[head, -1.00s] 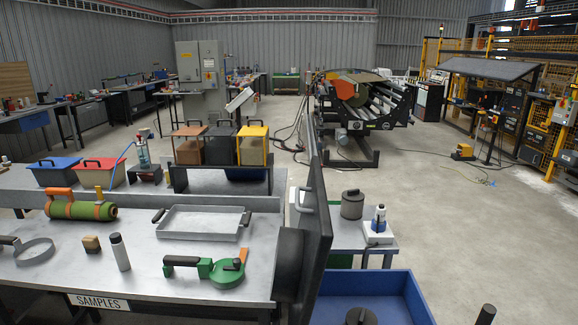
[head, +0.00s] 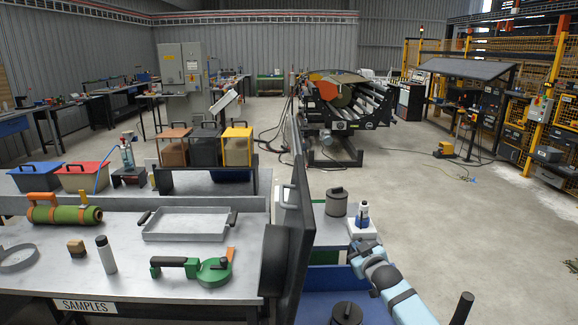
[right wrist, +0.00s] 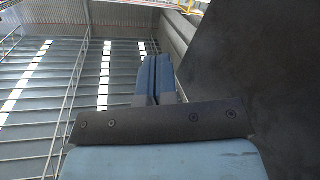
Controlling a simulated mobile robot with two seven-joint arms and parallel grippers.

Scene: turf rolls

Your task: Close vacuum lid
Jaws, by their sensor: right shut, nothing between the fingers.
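The lid appears to be the tall dark panel (head: 305,200) standing upright at the right end of the samples table in the head view. A pale handle (head: 286,194) shows on its left side. My right gripper (head: 364,246) is to the right of the panel, apart from it, above the blue box. In the right wrist view its fingers (right wrist: 153,80) are shut together with nothing between them. A dark flat surface (right wrist: 265,75), probably the same panel, fills the right of that view. My left gripper is not in view.
A blue open box (head: 325,283) lies below my right arm. The samples table (head: 130,275) at left carries a metal tray (head: 185,224) and a green tool (head: 214,271).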

